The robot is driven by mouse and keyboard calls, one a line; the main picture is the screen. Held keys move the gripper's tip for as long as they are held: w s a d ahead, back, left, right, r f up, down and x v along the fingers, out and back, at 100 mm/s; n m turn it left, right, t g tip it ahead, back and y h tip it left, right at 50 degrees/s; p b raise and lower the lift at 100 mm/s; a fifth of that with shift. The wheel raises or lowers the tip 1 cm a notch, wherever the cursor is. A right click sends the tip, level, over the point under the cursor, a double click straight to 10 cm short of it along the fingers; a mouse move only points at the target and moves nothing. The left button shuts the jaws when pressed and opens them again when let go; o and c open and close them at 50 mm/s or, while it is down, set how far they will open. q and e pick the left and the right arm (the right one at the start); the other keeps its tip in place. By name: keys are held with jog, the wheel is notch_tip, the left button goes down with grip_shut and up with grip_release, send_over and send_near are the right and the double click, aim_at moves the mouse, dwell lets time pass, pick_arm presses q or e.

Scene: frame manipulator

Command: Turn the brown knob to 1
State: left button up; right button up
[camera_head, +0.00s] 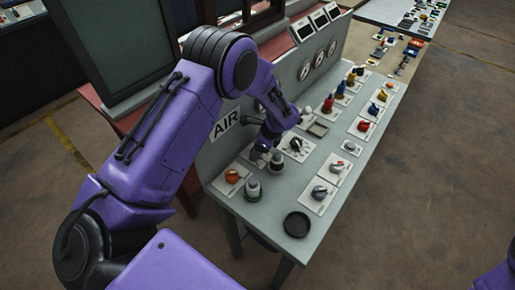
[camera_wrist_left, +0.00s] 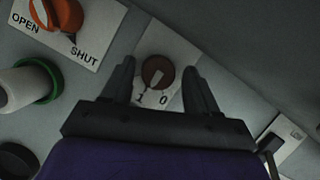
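The brown knob (camera_wrist_left: 157,71) shows in the left wrist view, on a small white plate marked 1 and 0. It is round with a pale pointer mark that lies roughly toward the numbers; which number it points at is hard to tell. My left gripper (camera_wrist_left: 159,67) is open, with one finger on each side of the knob. I cannot tell whether the fingers touch it. In the head view my left gripper (camera_head: 263,147) is low over the grey panel near the AIR sign, and the knob is hidden there. My right gripper is out of view.
An orange OPEN/SHUT knob (camera_wrist_left: 57,14) and a white button with a green ring (camera_wrist_left: 27,82) are close by. A black round dish (camera_head: 297,224) sits at the panel's near edge. Several coloured knobs and switches fill the far side.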

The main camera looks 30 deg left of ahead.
pick_arm(q)
jog(key=b+v, duration=0.3)
jog(key=v, duration=0.7)
jog(key=shift+r, duration=0.25)
jog(key=shift+d, duration=0.1)
